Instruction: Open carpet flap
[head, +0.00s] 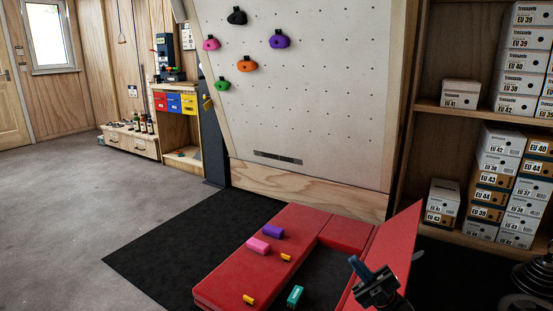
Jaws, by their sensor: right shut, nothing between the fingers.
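A red crash mat (242,262) lies on a black floor mat (165,238). A red flap (399,236) stands tilted up at the mat's right side, beside a dark rectangular opening (325,275). My right gripper (361,267) is shut and empty, in front of the flap and by the right side of the opening. I cannot tell whether it touches the flap; it hides the flap's lower part. My left gripper is not in view.
A green box (295,296) shows at the opening. A climbing wall (300,110) stands behind; shoebox shelves (480,110) are right. Grey floor (90,210) at left is clear.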

